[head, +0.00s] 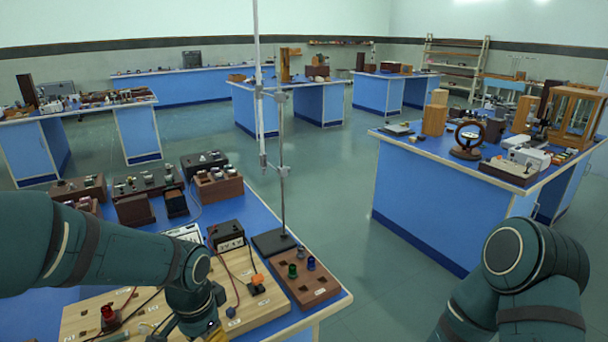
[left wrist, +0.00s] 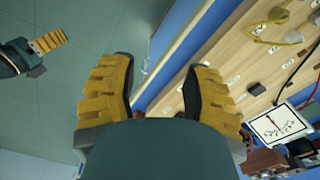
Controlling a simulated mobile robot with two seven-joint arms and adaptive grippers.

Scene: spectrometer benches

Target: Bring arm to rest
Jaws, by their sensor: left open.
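My left arm (head: 110,250) comes in from the left of the head view, above the near blue bench. Only part of its gripper shows at the bottom edge there. In the left wrist view the left gripper (left wrist: 160,75) has its two yellow, black-padded fingers spread wide with nothing between them. It is over the bench edge, beside a wooden circuit board (left wrist: 235,65). My right arm (head: 530,270) is folded at the lower right of the head view, its gripper out of frame. A yellow finger of the right gripper (left wrist: 46,42) shows in the left wrist view over the floor.
The near bench holds the wooden board (head: 85,318), a wooden block with coloured knobs (head: 305,287), a tall stand (head: 281,190) and several dark boxes. Another blue bench (head: 450,205) with instruments stands at right. Green floor (head: 345,230) lies clear between them.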

